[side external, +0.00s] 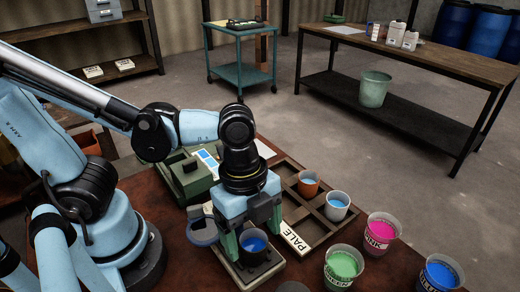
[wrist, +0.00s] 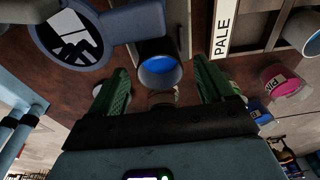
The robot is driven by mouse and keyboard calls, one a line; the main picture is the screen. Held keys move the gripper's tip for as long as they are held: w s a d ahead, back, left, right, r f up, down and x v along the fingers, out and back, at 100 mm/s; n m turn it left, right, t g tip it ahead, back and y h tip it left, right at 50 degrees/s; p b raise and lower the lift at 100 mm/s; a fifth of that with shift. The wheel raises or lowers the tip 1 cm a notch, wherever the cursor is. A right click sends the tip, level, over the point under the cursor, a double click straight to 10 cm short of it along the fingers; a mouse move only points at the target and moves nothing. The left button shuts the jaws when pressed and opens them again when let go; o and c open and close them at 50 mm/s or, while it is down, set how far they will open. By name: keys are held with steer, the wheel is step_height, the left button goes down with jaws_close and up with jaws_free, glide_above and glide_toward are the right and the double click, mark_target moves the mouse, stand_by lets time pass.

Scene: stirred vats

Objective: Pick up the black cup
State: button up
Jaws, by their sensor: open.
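The black cup (side external: 254,258) holds blue liquid and stands upright on a flat pale-edged base on the brown table. My gripper (side external: 253,237) is pointed down at it, with green fingers on either side of the cup and its blue liquid showing between them. In the wrist view the cup (wrist: 158,46) lies at and just beyond the tips of my open gripper (wrist: 162,68). Gaps show beside the cup there, and I see no grip on it.
A divided tray (side external: 308,236) labelled PALE holds an orange cup (side external: 308,184) and a white cup (side external: 337,206). Pink (side external: 380,232), green (side external: 343,267) and blue (side external: 440,273) cups stand at right. A green box (side external: 188,178) is behind.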

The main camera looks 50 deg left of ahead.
steer(key=shift+d+f, duration=0.15)
steer(key=shift+f, duration=0.75)
steer(key=shift+c, duration=0.5)
steer(key=c, duration=1)
steer(key=shift+r, duration=0.15)
